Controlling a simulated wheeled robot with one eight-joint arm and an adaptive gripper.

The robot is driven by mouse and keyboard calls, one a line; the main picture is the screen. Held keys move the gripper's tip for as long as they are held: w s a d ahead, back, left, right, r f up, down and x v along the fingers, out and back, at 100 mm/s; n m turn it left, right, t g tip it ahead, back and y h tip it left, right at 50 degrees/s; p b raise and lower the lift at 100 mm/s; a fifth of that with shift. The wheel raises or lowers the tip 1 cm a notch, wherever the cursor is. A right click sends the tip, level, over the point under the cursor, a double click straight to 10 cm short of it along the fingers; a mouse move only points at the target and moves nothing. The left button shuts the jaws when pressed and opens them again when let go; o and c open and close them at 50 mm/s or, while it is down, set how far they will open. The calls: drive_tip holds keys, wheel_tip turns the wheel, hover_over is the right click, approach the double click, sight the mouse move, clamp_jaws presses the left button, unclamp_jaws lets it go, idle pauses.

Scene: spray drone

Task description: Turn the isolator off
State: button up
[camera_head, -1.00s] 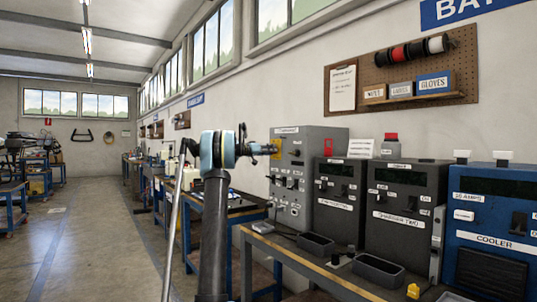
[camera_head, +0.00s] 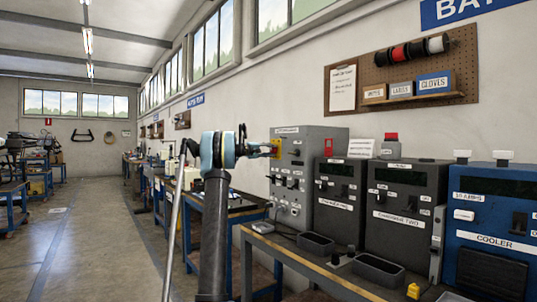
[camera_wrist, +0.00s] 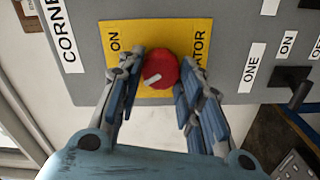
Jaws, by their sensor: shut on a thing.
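The isolator is a red round knob (camera_wrist: 162,71) with a white pointer mark, set on a yellow plate (camera_wrist: 150,31) in the wrist view. The mark points to the lower left of the picture. "ON" is printed left of the knob, and "ATOR" shows at its right; the rest of the lettering is hidden. The plate is on the grey cabinet (camera_head: 325,155) and shows small in the head view (camera_head: 275,149). My gripper (camera_wrist: 160,82) is shut on the knob, one finger on each side. In the head view, my gripper (camera_head: 266,147) reaches the plate from the left.
The grey cabinet carries black switches (camera_wrist: 292,94), labelled "ONE" and "ON", right of the knob in the wrist view. Dark units (camera_head: 405,215) and a blue cooler unit (camera_head: 490,235) stand to the right on the bench. Open floor (camera_head: 95,240) lies left.

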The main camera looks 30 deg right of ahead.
drive_tip(key=shift+w+a+f+n, duration=0.1)
drive_tip(key=shift+w+n, duration=0.05)
drive_tip(key=shift+n, duration=0.5)
drive_tip(key=shift+w+a+n, duration=0.1)
drive_tip(key=shift+n, duration=0.85)
drive_tip(key=o, duration=1.1)
drive_tip(key=shift+f, duration=0.1)
drive_tip(key=shift+c, duration=0.2)
drive_tip(key=shift+d, duration=0.1)
drive_tip(key=shift+s, duration=0.1)
drive_tip(key=a, duration=1.2)
drive_tip(key=shift+s, duration=0.4)
